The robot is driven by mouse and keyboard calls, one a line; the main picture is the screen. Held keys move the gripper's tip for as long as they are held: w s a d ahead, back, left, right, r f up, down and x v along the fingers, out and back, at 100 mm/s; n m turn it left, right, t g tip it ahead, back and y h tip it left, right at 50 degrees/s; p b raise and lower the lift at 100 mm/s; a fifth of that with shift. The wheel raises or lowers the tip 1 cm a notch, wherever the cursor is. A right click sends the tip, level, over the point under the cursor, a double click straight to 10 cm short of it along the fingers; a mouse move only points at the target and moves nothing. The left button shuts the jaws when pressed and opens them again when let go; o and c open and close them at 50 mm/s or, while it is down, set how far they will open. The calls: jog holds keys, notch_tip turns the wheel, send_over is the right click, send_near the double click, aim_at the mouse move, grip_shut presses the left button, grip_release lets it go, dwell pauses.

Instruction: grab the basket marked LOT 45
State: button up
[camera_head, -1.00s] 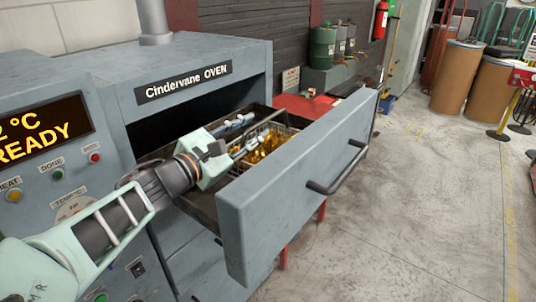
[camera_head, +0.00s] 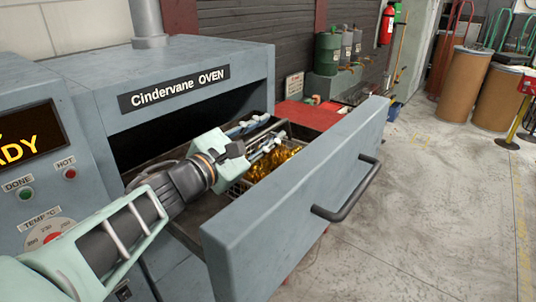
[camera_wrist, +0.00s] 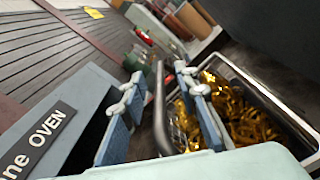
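A wire basket (camera_head: 238,187) filled with gold-coloured coiled parts (camera_head: 273,163) sits in the pulled-out oven drawer (camera_head: 290,205). It also shows in the wrist view, with its metal rim (camera_wrist: 268,98) at the right. No LOT 45 marking is readable. My gripper (camera_head: 260,136) is over the drawer beside the basket's contents. In the wrist view, my gripper (camera_wrist: 157,80) is open, its blue-padded fingers wide apart. A grey bar, apparently the basket's handle (camera_wrist: 159,112), runs between the fingers with gaps on both sides. In the head view my gripper hides this bar.
The drawer's thick front panel with its dark pull handle (camera_head: 348,192) stands in front of the basket. The Cindervane oven (camera_head: 200,58) rises behind and left of the drawer. A red table (camera_head: 308,116) is beyond it. Open floor lies to the right.

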grip_shut()
jog(key=shift+r, duration=0.15)
dwell(0.5)
